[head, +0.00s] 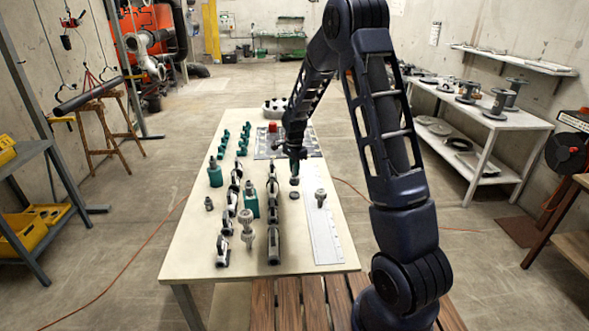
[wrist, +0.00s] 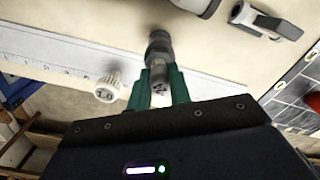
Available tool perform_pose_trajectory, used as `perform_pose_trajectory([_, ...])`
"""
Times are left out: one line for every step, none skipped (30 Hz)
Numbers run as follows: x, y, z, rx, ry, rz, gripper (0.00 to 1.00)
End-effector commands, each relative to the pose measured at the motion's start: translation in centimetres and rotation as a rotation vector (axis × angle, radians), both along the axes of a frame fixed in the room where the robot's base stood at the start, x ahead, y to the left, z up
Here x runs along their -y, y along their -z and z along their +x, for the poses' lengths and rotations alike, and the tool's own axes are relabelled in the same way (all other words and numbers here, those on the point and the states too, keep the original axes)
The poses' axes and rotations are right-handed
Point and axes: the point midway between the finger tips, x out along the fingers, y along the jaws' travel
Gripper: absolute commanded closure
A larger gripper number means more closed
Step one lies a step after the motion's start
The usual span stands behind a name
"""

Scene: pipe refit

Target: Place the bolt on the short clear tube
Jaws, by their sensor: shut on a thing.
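My gripper (wrist: 158,88) has green fingers shut on a dark grey, cylindrical piece that I take to be the bolt (wrist: 158,48). In the head view my gripper (head: 294,168) is over the right half of the table, with the held piece below it. A pale knurled piece marked "1.0" (wrist: 108,86) is just left of the fingers in the wrist view, apart from them. It appears to be the upright piece on the white strip in the head view (head: 320,197). I cannot tell for certain which piece is the short clear tube.
A white ruled strip (head: 322,235) lies along the table's right side. Rows of dark and white clamp-like parts (head: 273,245) and green parts (head: 215,172) stand to the left. A dark gridded tray (head: 312,147) is behind.

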Motion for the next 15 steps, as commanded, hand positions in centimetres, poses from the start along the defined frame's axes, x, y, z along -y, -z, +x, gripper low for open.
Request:
perform_pose_trajectory([-0.01,0.12,0.01,0.0,0.0,0.0,1.0])
perform_pose_trajectory([-0.01,0.19,0.01,0.0,0.0,0.0,1.0])
perform_pose_trajectory([-0.01,0.22,0.01,0.0,0.0,0.0,0.76])
perform_pose_trajectory([-0.01,0.2,0.01,0.0,0.0,0.0,0.7])
perform_pose_trajectory([-0.01,0.2,0.0,0.0,0.0,0.0,0.65])
perform_pose_trajectory([-0.01,0.2,0.01,0.0,0.0,0.0,0.58])
perform_pose_trajectory([-0.01,0.2,0.01,0.0,0.0,0.0,0.58])
perform_pose_trajectory([-0.01,0.2,0.01,0.0,0.0,0.0,0.58])
perform_pose_trajectory([-0.01,0.2,0.0,0.0,0.0,0.0,0.58])
perform_pose_trajectory([-0.01,0.2,0.01,0.0,0.0,0.0,0.58])
perform_pose_trajectory([-0.01,0.2,0.01,0.0,0.0,0.0,0.58])
perform_pose_trajectory([0.0,0.19,0.0,0.0,0.0,0.0,0.58])
perform_pose_trajectory([0.0,0.19,0.0,0.0,0.0,0.0,0.58])
perform_pose_trajectory([-0.01,0.17,0.01,0.0,0.0,0.0,0.58])
perform_pose_trajectory([-0.01,0.08,0.01,0.0,0.0,0.0,0.58])
